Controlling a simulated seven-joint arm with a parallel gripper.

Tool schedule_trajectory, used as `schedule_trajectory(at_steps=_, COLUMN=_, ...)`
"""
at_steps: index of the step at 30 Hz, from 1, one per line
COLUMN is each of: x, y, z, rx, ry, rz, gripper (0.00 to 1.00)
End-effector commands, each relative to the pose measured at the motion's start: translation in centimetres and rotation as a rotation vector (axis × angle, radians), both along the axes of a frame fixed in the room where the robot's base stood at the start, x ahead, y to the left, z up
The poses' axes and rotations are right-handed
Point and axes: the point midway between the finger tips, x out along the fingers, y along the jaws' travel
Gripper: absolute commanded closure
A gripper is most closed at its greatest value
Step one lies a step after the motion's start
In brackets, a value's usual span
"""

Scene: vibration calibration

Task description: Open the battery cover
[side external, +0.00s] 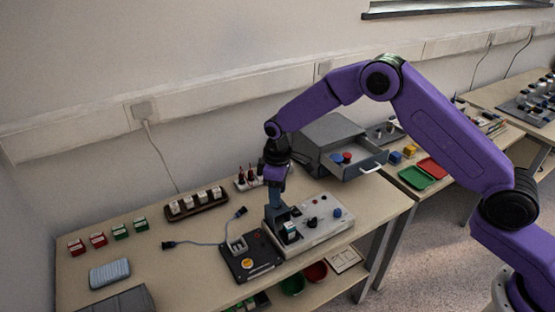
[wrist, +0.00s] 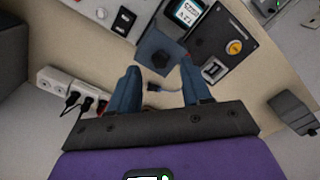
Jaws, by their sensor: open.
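A light grey device (side external: 318,222) with knobs and a small display stands near the right end of the table. My gripper (side external: 275,205) points down above this end of the device. In the wrist view my gripper (wrist: 160,76) has its two blue fingers spread wide, with nothing between them. The dark part lies just ahead of the fingertips. In the side view the gripper partly hides it.
A black box (side external: 242,265) with a yellow button sits beside the device, with a cable (side external: 205,243) behind it. The table's left middle is mostly clear.

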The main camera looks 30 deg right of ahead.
Motion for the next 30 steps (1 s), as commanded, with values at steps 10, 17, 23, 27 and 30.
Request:
schedule_trajectory(at_steps=10, x=0.1, y=0.0, z=7.5, rx=0.002, ry=-0.005, rz=0.000, gripper=0.52)
schedule_trajectory(at_steps=17, x=0.1, y=0.1, z=12.0, rx=0.002, ry=-0.005, rz=0.001, gripper=0.52)
schedule_trajectory(at_steps=23, x=0.1, y=0.0, z=14.3, rx=0.001, ry=-0.003, rz=0.001, gripper=0.52)
schedule_trajectory(at_steps=27, x=0.0, y=0.0, z=14.9, rx=0.000, ry=0.000, rz=0.001, gripper=0.52)
schedule_trajectory(at_steps=30, x=0.0, y=0.0, z=15.0, rx=0.000, ry=0.000, rz=0.001, gripper=0.52)
